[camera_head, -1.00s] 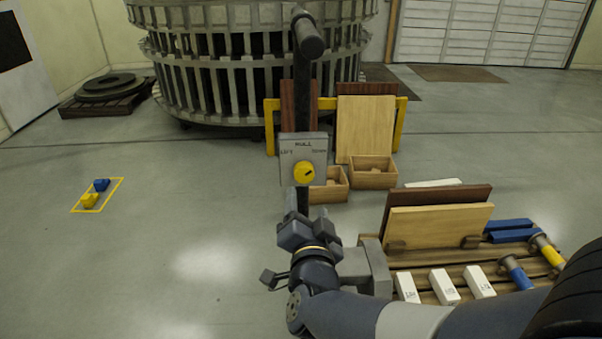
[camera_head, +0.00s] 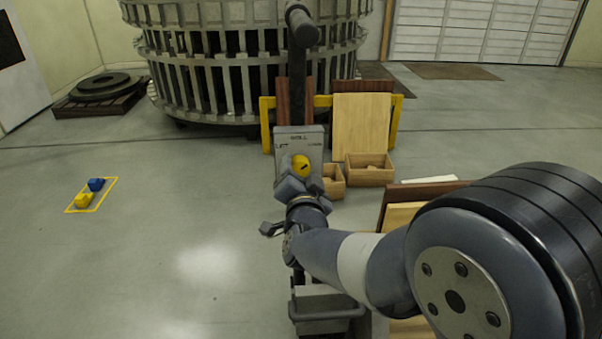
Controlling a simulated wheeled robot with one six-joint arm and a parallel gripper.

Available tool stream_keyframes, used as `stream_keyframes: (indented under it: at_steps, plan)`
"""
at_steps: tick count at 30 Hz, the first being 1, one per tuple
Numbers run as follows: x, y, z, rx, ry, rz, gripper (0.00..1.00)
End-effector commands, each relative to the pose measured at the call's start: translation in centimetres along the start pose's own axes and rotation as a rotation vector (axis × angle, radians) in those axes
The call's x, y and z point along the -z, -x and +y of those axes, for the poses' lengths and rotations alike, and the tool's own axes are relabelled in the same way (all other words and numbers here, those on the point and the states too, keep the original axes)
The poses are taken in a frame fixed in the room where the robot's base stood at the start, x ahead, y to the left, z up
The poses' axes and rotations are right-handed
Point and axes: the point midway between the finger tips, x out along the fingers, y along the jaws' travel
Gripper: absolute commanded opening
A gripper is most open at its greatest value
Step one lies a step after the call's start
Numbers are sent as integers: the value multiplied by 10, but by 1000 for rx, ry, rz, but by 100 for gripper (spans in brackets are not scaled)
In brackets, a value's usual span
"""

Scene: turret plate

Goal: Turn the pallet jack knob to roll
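The yellow knob (camera_head: 301,165) is on a grey plate (camera_head: 311,139) fixed to the dark upright handle (camera_head: 298,75) of the pallet jack. The plate reads ROLL at the top and LIFT at the left; the right label is hard to read. A short dark mark on the knob slants to the upper right, away from ROLL. My gripper (camera_head: 301,182) is right at the knob's lower edge, with its fingers apart and appearing to flank it. They hide the plate's lower part. Whether they touch the knob cannot be told.
Behind the handle stand a yellow rack (camera_head: 267,125) with boards and open wooden boxes (camera_head: 370,178). My arm covers most of the loaded pallet at lower right. A yellow floor outline (camera_head: 92,208) holds small blue and yellow pieces.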

Motion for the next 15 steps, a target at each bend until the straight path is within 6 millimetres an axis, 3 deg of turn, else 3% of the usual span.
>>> stream_keyframes:
  at_steps: [15]
  plan:
    - [0, 0, 0, 0, 0, 0, 19]
